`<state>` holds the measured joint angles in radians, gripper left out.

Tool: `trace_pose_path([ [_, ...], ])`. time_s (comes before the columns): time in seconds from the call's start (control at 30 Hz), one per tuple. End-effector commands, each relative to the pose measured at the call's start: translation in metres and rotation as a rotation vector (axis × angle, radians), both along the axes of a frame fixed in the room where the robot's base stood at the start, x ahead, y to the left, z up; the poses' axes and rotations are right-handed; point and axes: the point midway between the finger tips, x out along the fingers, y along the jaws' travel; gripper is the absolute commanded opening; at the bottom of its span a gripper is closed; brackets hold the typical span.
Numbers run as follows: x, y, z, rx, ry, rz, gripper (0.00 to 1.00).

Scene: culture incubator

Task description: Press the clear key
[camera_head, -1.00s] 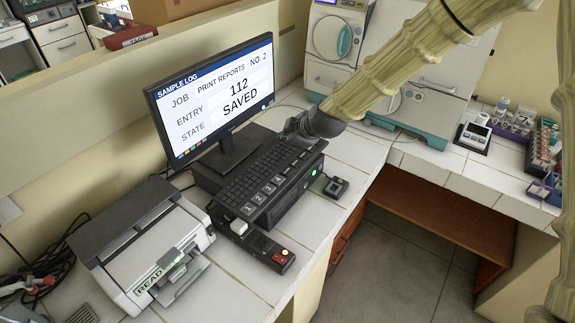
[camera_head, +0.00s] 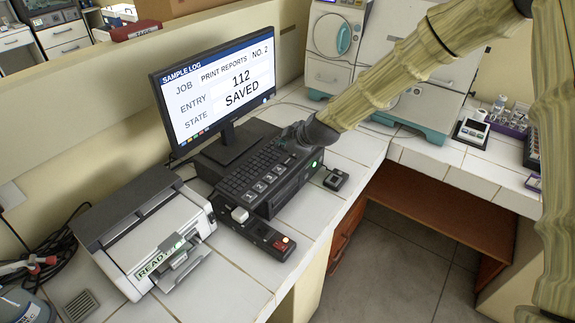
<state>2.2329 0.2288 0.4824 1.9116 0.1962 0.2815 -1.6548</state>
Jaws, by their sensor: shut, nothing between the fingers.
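My gripper (camera_head: 293,138) is small and dark at the end of the arm. It is low over the far right end of the black keyboard (camera_head: 240,178), and its fingers look shut and empty. I cannot tell whether the tips touch a key. Large keys marked 1 to 4 (camera_head: 260,187) run along the keyboard's front edge. The keys beyond them are partly hidden by the gripper, and I cannot read a clear label on any key. The monitor (camera_head: 215,85) behind shows entry 112, state SAVED, job PRINT REPORTS NO. 2.
A black control box (camera_head: 262,236) with a white block (camera_head: 240,214) and a red button (camera_head: 284,240) lies in front. A printer (camera_head: 150,235) reading READY stands left. A small dark device (camera_head: 336,179) sits right of the keyboard. White incubator units (camera_head: 385,60) stand behind.

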Motion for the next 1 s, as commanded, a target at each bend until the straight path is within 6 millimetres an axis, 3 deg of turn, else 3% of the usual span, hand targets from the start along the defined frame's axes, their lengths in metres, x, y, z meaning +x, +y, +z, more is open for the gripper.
trace_pose_path([
  [0.03,0.000,0.000,-0.011,-0.002,-0.001,0.001,0.00],
  [0.2,0.000,-0.001,-0.022,-0.001,-0.001,-0.001,0.00],
  [1.0,0.000,0.000,-0.023,-0.001,-0.001,0.000,0.00],
])
